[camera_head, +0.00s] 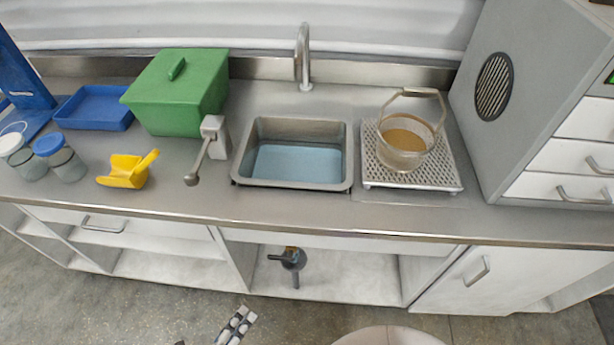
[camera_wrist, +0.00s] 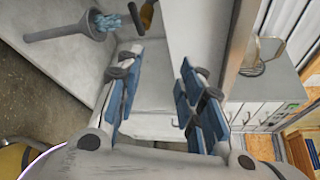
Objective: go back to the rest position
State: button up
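My gripper (camera_wrist: 160,78) shows in the wrist view with its two blue-padded fingers spread apart. Nothing is held between them; a pale cabinet-like surface shows behind the gap. In the head view I cannot clearly make out the gripper. A wire-handled basket (camera_head: 403,145) with brownish contents stands upright on a perforated metal stand (camera_head: 440,178), right of the sink basin (camera_head: 348,165), which has a blue bottom.
A green lidded bin (camera_head: 180,95), blue tray (camera_head: 95,108), yellow scoop (camera_head: 124,172) and lidded jars (camera_head: 60,158) stand on the counter's left. A grey cabinet (camera_head: 510,120) blocks the right. The counter's front strip is clear.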

jog(key=w+d+r+m+g, duration=0.4)
jog(key=r+m, duration=0.3)
jog(key=r, duration=0.2)
jog(key=w+d+r+m+g, duration=0.4)
jog(key=r+m, duration=0.3)
jog(key=r, duration=0.2)
jog(key=w+d+r+m+g, duration=0.4)
jog(key=r+m, duration=0.3)
jog(key=r, duration=0.2)
jog(key=s+d+r+m+t+y, duration=0.1)
jog(key=s+d+r+m+y, duration=0.2)
jog(key=s+d+r+m, duration=0.2)
jog(key=s+d+r+m+t+y, duration=0.1)
jog(key=s+d+r+m+y, duration=0.3)
jog(key=d+r+m, duration=0.7)
jog(key=s+d+m, duration=0.1)
jog(key=d+m, duration=0.2)
jog(key=m, duration=0.4)
jog(key=shift+s+d+y, duration=0.15)
jog(key=shift+d+y, duration=0.15)
